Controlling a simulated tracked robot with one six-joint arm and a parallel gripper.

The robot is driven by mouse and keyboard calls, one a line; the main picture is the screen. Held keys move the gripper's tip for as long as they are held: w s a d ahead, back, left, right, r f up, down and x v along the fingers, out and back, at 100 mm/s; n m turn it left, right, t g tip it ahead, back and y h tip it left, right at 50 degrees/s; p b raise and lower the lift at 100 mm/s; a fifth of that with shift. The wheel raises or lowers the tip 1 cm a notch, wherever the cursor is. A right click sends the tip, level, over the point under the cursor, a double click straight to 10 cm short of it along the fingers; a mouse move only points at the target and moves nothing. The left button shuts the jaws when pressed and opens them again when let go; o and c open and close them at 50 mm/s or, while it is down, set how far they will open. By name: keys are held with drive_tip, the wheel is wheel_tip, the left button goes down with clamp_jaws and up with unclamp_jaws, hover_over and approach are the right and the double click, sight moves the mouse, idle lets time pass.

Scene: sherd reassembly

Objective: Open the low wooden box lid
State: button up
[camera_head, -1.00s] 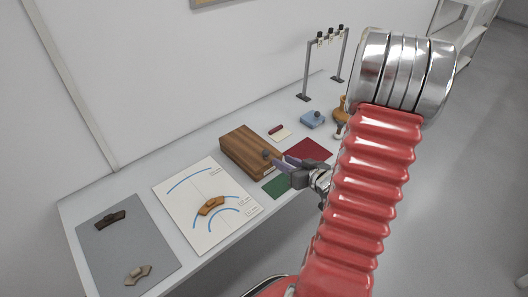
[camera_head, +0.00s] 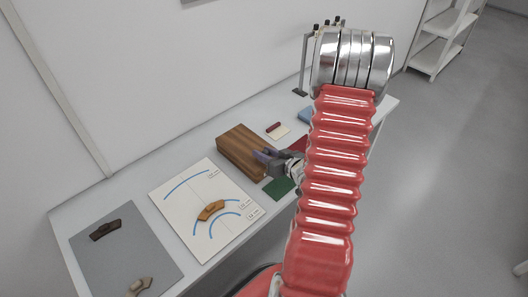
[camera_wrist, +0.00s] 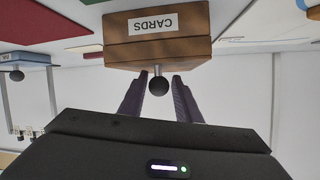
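The low wooden box (camera_head: 238,148) stands on the table with its lid down. In the wrist view, which is upside down, the box (camera_wrist: 183,52) shows a white label reading CARDS on its front. A dark round knob (camera_wrist: 158,86) on a short stem sticks out from the lid's front. My gripper (camera_head: 262,156) is at the front of the box. In the wrist view my gripper (camera_wrist: 158,82) is open, with one finger on each side of the knob and gaps showing beside it. The fingers hide the knob in the head view.
A white sheet with blue arcs (camera_head: 183,212) and a brown sherd (camera_head: 211,211) lies left of the box. A grey mat (camera_head: 100,265) with sherds is farther left. A green mat (camera_head: 278,188) lies before the box. My arm hides much of the table's right side.

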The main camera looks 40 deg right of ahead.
drive_tip(key=shift+s, duration=0.1)
drive_tip(key=shift+d, duration=0.1)
clamp_jaws()
idle(0.3)
drive_tip(key=shift+r, duration=0.2)
